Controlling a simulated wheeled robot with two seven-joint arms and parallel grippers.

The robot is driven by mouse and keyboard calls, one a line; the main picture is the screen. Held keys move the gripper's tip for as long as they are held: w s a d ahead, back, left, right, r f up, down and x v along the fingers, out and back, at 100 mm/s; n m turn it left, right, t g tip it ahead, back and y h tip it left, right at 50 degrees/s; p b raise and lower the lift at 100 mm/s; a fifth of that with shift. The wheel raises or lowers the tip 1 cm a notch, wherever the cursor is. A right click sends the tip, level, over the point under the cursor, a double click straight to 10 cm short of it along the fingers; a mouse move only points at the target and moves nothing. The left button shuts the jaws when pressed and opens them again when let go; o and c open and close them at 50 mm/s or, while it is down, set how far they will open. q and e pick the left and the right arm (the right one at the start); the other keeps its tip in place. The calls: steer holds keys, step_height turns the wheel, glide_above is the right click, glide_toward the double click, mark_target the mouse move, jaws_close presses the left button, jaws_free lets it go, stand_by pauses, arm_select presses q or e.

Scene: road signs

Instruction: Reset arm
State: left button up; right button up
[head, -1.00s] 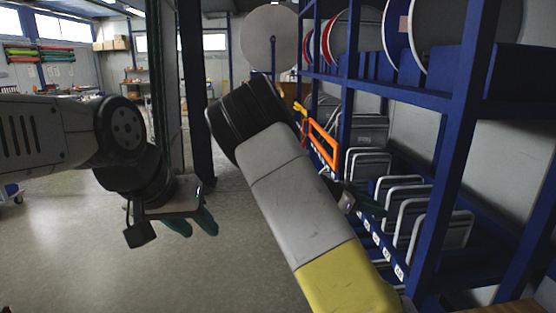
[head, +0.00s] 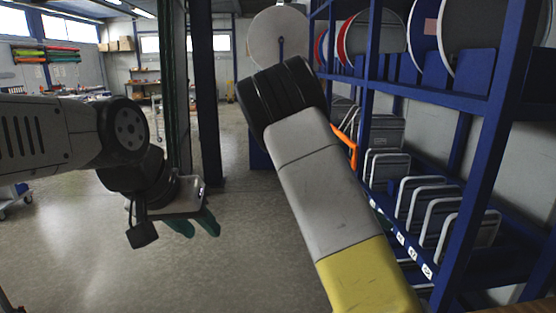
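My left gripper (head: 198,227) hangs below my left wrist at the left of the head view, over open floor. Its two dark green fingers point down with a gap between them, and nothing shows in it. My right arm crosses the middle of the view in front of the rack. My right gripper does not show; it may be hidden behind the arm.
A blue rack (head: 486,150) fills the right side, holding round signs (head: 376,32) above and several grey-framed panels (head: 467,229) below. An orange frame (head: 349,146) shows beside my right arm. A dark post (head: 207,100) stands behind. Floor (head: 85,235) at left is clear.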

steer(key=s+a+n+y, duration=0.4)
steer(key=s+n+y, duration=0.1)
steer(key=s+y, duration=0.35)
steer(key=s+a+r+n+t+y, duration=0.5)
steer(key=s+a+r+n, duration=0.5)
steer(key=s+r, duration=0.3)
steer(key=shift+s+r+n+t, duration=0.15)
steer(key=shift+s+n+t, duration=0.2)
steer(key=shift+n, duration=0.35)
steer(key=shift+o, duration=0.4)
steer(key=shift+s+a+r, duration=0.15)
steer(key=shift+s+a, duration=0.05)
